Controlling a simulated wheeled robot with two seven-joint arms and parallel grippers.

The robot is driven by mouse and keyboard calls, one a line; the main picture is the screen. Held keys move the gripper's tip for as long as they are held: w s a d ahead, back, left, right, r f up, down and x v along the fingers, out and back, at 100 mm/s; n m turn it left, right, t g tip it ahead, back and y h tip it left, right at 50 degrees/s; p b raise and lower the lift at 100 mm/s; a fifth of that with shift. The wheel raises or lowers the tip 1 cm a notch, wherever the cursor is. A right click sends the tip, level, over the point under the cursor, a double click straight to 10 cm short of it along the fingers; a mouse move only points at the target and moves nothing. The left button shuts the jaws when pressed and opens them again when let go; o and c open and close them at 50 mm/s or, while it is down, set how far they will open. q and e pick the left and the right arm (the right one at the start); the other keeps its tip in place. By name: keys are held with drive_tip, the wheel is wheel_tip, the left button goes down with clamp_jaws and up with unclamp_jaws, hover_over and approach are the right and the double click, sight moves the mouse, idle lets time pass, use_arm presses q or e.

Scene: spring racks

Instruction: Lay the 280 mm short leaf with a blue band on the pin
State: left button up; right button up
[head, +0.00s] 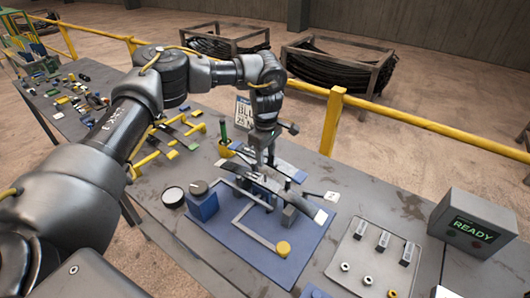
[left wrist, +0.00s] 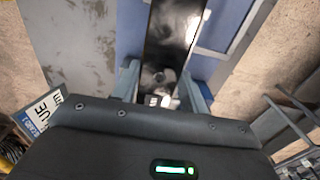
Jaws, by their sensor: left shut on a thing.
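My left gripper (head: 264,160) is over the fixture on the blue mat (head: 258,243). It is shut on a dark, shiny flat leaf, which shows between the fingers in the left wrist view (left wrist: 172,35). A short leaf with a blue patch near its right end (head: 299,177) shows just beside the gripper in the head view; it seems to be the held one. Below it a longer curved leaf (head: 305,207) with a pale end lies across the fixture. My right gripper is out of view.
A yellow rack (head: 150,160) holds leaves farther left. A pale tray (head: 352,257) with small parts and a READY box (head: 482,212) are at right.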

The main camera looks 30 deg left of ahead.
sight(265, 175)
use_arm(q)
drive_tip(key=shift+f+b, duration=0.7)
drive_tip(key=shift+f, duration=0.85)
drive_tip(key=shift+f+b, duration=0.45)
drive_tip(key=shift+f, duration=0.45)
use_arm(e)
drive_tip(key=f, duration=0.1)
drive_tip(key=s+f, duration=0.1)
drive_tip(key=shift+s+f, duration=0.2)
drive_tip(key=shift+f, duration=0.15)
use_arm(q)
drive_tip(key=shift+s+p, duration=0.1)
drive_tip(key=shift+p, duration=0.2)
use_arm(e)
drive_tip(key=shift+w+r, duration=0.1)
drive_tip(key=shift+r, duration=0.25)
use_arm(q)
drive_tip(key=shift+f+b, duration=1.3)
drive_tip(key=shift+f, duration=0.85)
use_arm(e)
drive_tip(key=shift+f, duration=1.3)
use_arm(q)
drive_tip(key=o, duration=1.6)
drive_tip(key=shift+s, duration=0.1)
drive_tip(key=shift+o, duration=0.2)
